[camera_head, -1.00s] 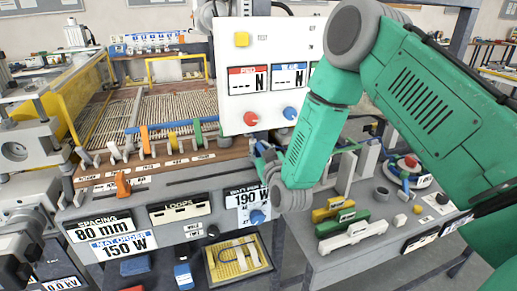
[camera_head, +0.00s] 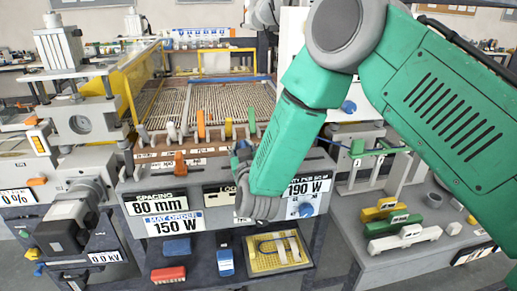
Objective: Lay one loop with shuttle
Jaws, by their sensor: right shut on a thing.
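My right gripper (camera_head: 243,158) is at the front edge of the mat machine, just below the row of pegs. My green arm and grey wrist cover much of it. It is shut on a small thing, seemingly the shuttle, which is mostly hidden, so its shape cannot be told. The mat bed (camera_head: 205,103) holds rows of pale strands behind the pegs. An orange peg (camera_head: 200,123), a yellow peg (camera_head: 228,128) and a green peg (camera_head: 251,121) stand along its front edge. A loops display (camera_head: 220,196) is partly covered by my wrist. My left gripper is not in view.
Labels read spacing 80 mm (camera_head: 159,203) and mat order 150 W (camera_head: 174,225). A yellow tray (camera_head: 262,265) sits on the shelf below. Yellow, green and white blocks (camera_head: 404,240) lie on the right bench. A press column (camera_head: 88,122) stands at left.

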